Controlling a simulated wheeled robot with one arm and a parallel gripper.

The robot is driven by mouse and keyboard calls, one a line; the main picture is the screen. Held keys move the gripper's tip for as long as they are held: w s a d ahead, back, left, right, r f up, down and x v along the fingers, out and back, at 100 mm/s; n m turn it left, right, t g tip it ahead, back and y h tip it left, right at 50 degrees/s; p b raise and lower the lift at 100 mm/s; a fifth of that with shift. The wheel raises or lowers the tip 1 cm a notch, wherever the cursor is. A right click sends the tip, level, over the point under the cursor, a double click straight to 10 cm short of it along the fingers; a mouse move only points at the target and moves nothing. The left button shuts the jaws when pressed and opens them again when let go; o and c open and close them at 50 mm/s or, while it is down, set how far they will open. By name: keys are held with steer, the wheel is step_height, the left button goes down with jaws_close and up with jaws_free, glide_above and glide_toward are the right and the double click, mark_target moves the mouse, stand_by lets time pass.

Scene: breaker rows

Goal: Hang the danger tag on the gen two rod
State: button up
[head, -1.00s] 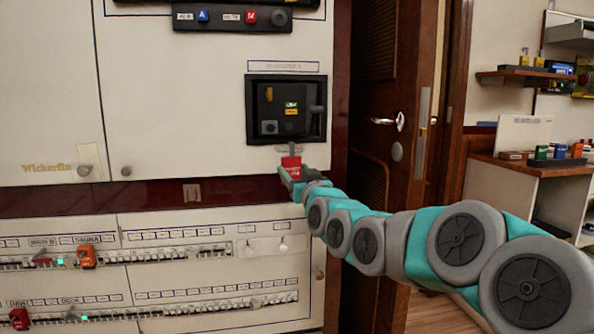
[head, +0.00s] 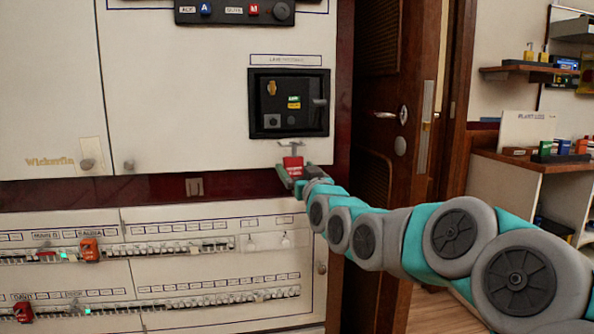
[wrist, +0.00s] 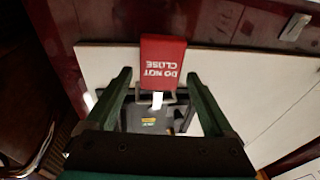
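The red danger tag (head: 292,163) is just below the black-framed switch panel (head: 257,104), at a small grey T-shaped rod or bracket (head: 291,145). In the wrist view the tag (wrist: 162,61) reads "DO NOT CLOSE" upside down, with a grey wire loop (wrist: 158,97) on the switch side. My gripper (wrist: 158,75) has its two green fingers apart, one on each side of the tag, with gaps showing. In the head view my gripper (head: 291,178) is right at the tag. Whether the loop is around the rod, I cannot tell.
A wooden door (head: 385,110) stands right of the cabinet. Shelves and a desk (head: 520,162) are farther right.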

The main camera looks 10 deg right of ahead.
steer(key=shift+o, duration=0.6)
steer(key=b+v, duration=0.1)
steer(key=v, duration=0.6)
steer(key=s+a+f+g, duration=0.2)
steer(key=s+f+g, duration=0.5)
steer(key=f, duration=0.5)
steer(key=s+a+f+g, duration=0.2)
steer(key=s+f+g, duration=0.2)
steer(key=s+f, duration=0.65)
steer(key=s+d+f+g+h, duration=0.1)
steer(key=s+f+g, duration=0.2)
steer(key=s, duration=0.6)
steer(key=s+f+m+g+h, duration=0.1)
steer(key=s+f+g, duration=0.3)
steer(key=s, duration=0.5)
steer(key=s+d+f+g, duration=0.1)
steer(key=s+f+g, duration=0.2)
steer(key=s, duration=0.7)
steer(key=shift+d+f+m+h, duration=0.15)
steer(key=shift+d+m+h, duration=0.15)
steer(key=shift+h, duration=0.1)
steer(key=shift+w, duration=0.1)
